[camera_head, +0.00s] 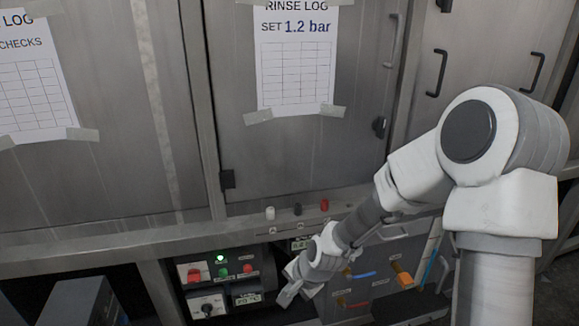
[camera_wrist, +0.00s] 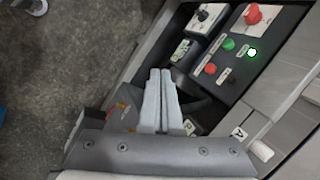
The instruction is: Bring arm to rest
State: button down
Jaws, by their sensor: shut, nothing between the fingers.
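My gripper (camera_head: 287,297) is in front of the lower part of the machine, just right of the control panel (camera_head: 218,282). In the wrist view my gripper (camera_wrist: 160,72) shows its two grey fingers side by side, shut with nothing between them. The fingers point toward the recess beside the panel, and I cannot tell how far they are from it. My arm reaches down and left from the right side of the head view, bent at the elbow.
The panel carries a red button (camera_wrist: 253,14), a lit green lamp (camera_wrist: 251,52) and a black knob (camera_wrist: 204,15). A ledge with small knobs (camera_head: 297,209) runs above. Open floor (camera_wrist: 60,70) lies left in the wrist view.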

jog(key=s+d+r+n+t+h, duration=0.1)
jog(key=s+d+r+n+h, duration=0.1)
jog(key=s+d+r, duration=0.45)
jog(key=s+d+r+n+h, duration=0.1)
jog(key=d+r+n, duration=0.2)
jog(key=r, duration=0.6)
jog(key=s+d+r+n+t+h, duration=0.15)
jog(key=s+d+r, duration=0.25)
jog(key=r, duration=0.4)
jog(key=s+r+n, duration=0.2)
jog(key=s+r, duration=0.1)
jog(key=s, duration=0.4)
notch_tip(320, 180, up, 23)
jog(key=p, duration=2.3)
jog(key=shift+s+d, duration=0.4)
jog(key=shift+d, duration=0.05)
jog(key=shift+f+y, duration=0.1)
jog(key=shift+y, duration=0.15)
